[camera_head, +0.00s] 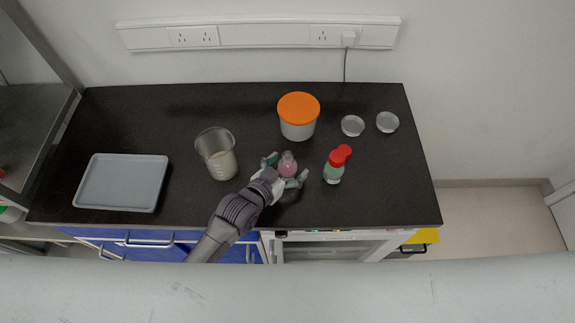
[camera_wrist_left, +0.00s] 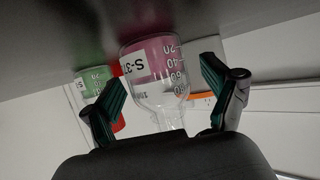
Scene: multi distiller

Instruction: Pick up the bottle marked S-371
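The bottle marked S-37, its last character cut off from view, is a clear flask with pink liquid (camera_head: 288,165). It stands on the black counter, and in the left wrist view the bottle (camera_wrist_left: 150,72) shows its white label and volume marks. My left gripper (camera_head: 286,170) is open, with one finger on each side of the bottle. In the left wrist view the green-padded fingers of the gripper (camera_wrist_left: 162,98) stand apart, and I see a gap between the bottle and the right-hand finger. My right gripper is not in view.
A beaker with pale contents (camera_head: 221,164) is to the left, an orange-lidded tub (camera_head: 298,125) behind. Two glass dishes (camera_head: 353,126) are at back right, a grey tray (camera_head: 122,183) at far left.

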